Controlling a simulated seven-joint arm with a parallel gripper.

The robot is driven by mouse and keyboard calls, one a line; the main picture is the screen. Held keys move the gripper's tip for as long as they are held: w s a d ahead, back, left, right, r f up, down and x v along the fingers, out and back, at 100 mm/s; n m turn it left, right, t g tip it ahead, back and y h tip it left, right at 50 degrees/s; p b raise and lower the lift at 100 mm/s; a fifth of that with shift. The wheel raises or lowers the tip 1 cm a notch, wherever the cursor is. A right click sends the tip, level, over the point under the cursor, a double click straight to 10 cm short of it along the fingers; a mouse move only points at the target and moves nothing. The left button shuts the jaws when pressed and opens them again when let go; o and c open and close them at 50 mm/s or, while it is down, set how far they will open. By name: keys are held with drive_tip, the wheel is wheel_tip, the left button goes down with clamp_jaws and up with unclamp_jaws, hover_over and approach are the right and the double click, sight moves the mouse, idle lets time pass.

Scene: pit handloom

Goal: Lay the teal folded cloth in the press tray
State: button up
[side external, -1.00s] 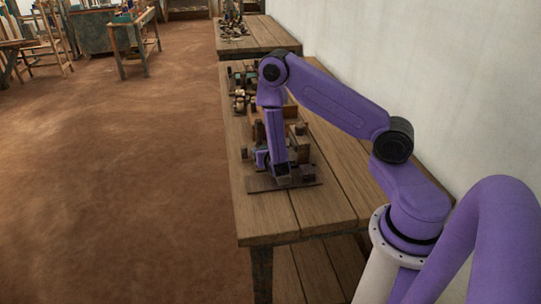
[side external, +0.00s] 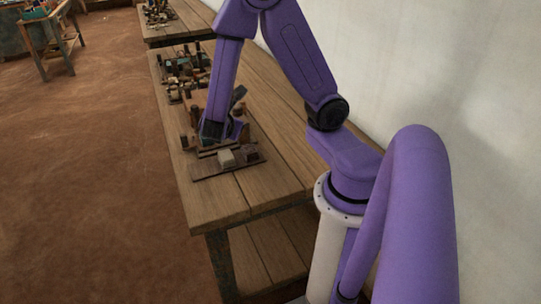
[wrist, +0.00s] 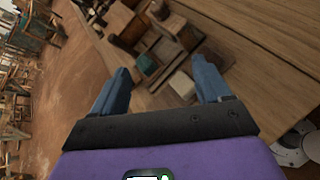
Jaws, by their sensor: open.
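A small teal block-like piece, which looks like the folded cloth (wrist: 147,65), lies among dark wooden parts in the wrist view. It is between my fingers in the picture and not gripped. My gripper (wrist: 161,68) is open, one blue-grey finger on each side. In the side view my gripper (side external: 214,132) is low over the wooden fixture on the bench, and the arm hides part of it. I cannot tell for certain which wooden part is the press tray. The cloth is not clearly visible in the side view.
A pale block (side external: 226,158) and a brown block stand on a dark board (side external: 205,170) at the bench's near end. The pale block (wrist: 181,84) also shows in the wrist view. More cluttered fixtures (side external: 185,70) stand farther along. The bench's near end is bare; a white wall borders its right.

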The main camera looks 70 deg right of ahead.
drive_tip(key=s+a+r+m+g+y, duration=0.2)
drive_tip(key=s+a+y, duration=0.3)
drive_tip(key=s+a, duration=0.2)
drive_tip(key=s+a+r+m+g+y, duration=0.2)
drive_tip(key=s+a+y, duration=0.4)
drive_tip(key=s, duration=0.6)
drive_tip(key=shift+s+a+r+m+g, duration=0.2)
drive_tip(key=shift+a+r+m+g, duration=0.3)
drive_tip(key=shift+a+m, duration=0.4)
